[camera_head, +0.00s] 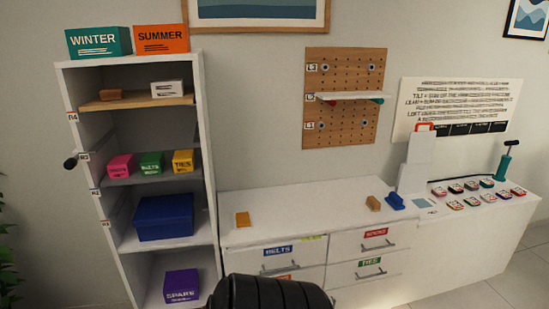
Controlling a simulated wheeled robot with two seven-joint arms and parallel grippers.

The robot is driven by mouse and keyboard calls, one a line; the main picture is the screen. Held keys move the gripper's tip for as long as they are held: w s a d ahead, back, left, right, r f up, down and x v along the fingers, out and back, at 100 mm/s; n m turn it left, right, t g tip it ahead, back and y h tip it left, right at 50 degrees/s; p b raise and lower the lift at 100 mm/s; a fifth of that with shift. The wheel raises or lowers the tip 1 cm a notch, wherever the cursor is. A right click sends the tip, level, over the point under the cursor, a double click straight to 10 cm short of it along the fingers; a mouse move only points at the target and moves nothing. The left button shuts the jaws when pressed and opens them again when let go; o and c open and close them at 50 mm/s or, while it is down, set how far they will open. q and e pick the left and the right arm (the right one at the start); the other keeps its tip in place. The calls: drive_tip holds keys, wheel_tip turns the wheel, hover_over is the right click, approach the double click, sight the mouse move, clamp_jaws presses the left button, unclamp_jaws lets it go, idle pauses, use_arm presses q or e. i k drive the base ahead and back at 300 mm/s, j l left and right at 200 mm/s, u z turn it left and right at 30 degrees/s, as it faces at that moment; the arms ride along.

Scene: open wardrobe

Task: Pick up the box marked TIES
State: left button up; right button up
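The yellow box marked TIES (183,161) sits on a middle shelf of the open white wardrobe, at the right end of a row of small boxes. The green box marked BELTS (151,164) stands to its left, and a pink box (120,166) with a label too small to read stands farther left. The TIES box stands near the wardrobe's right side wall. A black rounded part at the bottom middle of the view is part of my own body. Neither gripper's fingers show in the head view.
The wardrobe (210,200) also holds a large blue box (164,217) and a purple SPARE box (181,286) below. WINTER (98,42) and SUMMER (161,39) boxes stand on top. A white drawer unit (300,206) is at right, its top mostly clear. A pegboard (345,80) hangs above.

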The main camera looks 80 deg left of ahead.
sight(183, 160)
drive_tip(key=u, duration=3.55)
